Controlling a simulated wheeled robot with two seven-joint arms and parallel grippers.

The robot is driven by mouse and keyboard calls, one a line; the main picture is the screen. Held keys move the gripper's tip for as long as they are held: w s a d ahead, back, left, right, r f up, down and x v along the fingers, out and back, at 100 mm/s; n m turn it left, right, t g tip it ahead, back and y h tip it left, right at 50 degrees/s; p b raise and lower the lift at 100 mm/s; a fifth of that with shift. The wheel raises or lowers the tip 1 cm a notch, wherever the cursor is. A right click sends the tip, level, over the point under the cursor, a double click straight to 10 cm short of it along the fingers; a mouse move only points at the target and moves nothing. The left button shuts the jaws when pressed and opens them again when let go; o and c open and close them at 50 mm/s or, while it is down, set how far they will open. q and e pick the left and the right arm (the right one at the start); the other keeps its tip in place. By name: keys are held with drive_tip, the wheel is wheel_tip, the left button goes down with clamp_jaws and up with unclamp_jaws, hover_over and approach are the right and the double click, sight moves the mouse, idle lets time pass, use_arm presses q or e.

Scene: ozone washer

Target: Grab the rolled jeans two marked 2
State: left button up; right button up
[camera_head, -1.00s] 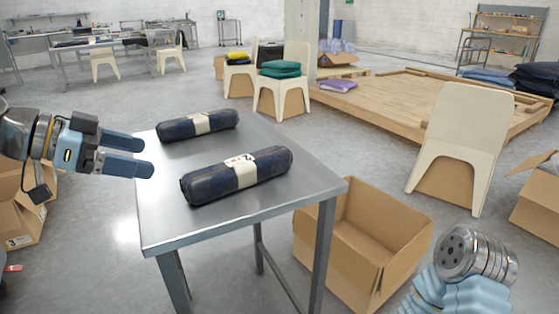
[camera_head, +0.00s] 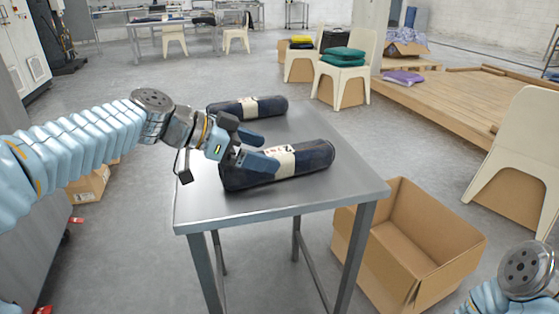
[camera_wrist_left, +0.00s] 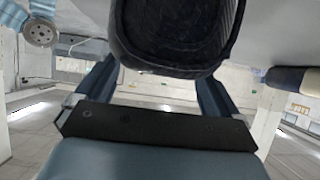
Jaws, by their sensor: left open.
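Two rolled dark blue jeans with pale paper bands lie on the metal table (camera_head: 200,205). The near roll (camera_head: 312,158) has a band with red and dark marks, too small to read surely. The far roll (camera_head: 227,109) lies behind it. My left gripper (camera_head: 272,150) is open at the left end of the near roll and hides part of it. In the left wrist view the near roll's round end (camera_wrist_left: 175,35) shows between the two fingers, which seem not closed on it. The far roll (camera_wrist_left: 287,77) shows at the right there. My right gripper is out of view.
An open, empty cardboard box (camera_head: 405,255) stands on the floor right of the table. A cream chair (camera_head: 515,150) is farther right. Chairs with folded clothes (camera_head: 343,57) and a wooden platform (camera_head: 455,100) are behind.

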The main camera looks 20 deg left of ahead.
use_arm(q)
drive_tip(key=shift+x, duration=1.45)
drive_tip(key=c, duration=1.4)
